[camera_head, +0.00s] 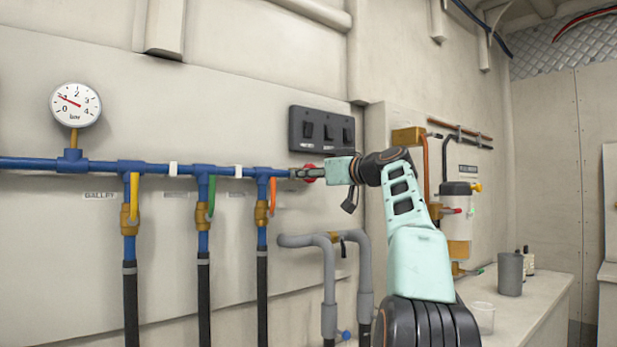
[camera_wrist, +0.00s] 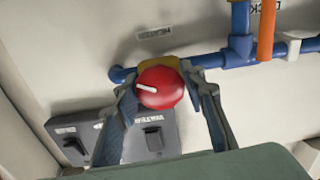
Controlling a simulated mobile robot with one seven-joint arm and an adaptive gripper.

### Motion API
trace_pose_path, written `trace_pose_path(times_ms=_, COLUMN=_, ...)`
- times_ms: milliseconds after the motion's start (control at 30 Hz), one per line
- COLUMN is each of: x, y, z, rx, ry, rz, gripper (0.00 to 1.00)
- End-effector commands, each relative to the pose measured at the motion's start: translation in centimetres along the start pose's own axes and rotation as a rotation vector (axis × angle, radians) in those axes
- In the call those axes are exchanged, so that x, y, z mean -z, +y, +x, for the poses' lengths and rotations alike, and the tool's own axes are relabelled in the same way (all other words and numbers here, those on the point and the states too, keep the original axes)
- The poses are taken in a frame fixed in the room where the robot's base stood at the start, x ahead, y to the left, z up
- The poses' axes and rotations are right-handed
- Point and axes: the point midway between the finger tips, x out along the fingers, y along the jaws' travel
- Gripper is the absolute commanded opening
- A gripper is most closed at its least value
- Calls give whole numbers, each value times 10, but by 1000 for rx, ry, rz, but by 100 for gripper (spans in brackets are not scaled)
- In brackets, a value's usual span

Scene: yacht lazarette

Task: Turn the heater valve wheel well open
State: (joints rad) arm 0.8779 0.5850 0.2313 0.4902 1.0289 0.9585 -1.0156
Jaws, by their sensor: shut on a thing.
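The heater valve wheel is a red round knob (camera_wrist: 160,88) with a white pointer mark, which lies slanted towards the upper left in the wrist view. It sits on a brass body at the end of the blue pipe. My gripper (camera_wrist: 160,82) has one finger on each side of the wheel and is shut on it. In the head view, my gripper (camera_head: 305,173) reaches left to the pipe's end and hides most of the wheel; only bits of red (camera_head: 311,180) show. A HEATER label (camera_wrist: 155,32) is on the wall by the wheel.
A dark switch panel (camera_head: 322,130) is on the wall just above my gripper. An orange lever (camera_head: 272,190) hangs close to its left, with green and yellow levers further along. Grey lagged pipes (camera_head: 328,270) stand below. A pressure gauge (camera_head: 75,104) is at far left.

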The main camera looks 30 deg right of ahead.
Motion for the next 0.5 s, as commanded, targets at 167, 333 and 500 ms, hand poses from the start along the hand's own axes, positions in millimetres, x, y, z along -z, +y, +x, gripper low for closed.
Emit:
trace_pose_path(times_ms=167, x=-1, y=0, z=0, rx=0, ry=-1, rz=-52, gripper=13)
trace_pose_path(times_ms=333, x=-1, y=0, z=0, rx=0, ry=-2, rz=-72, gripper=13)
trace_pose_path(times_ms=500, x=-1, y=0, z=0, rx=0, ry=-2, rz=-76, gripper=13)
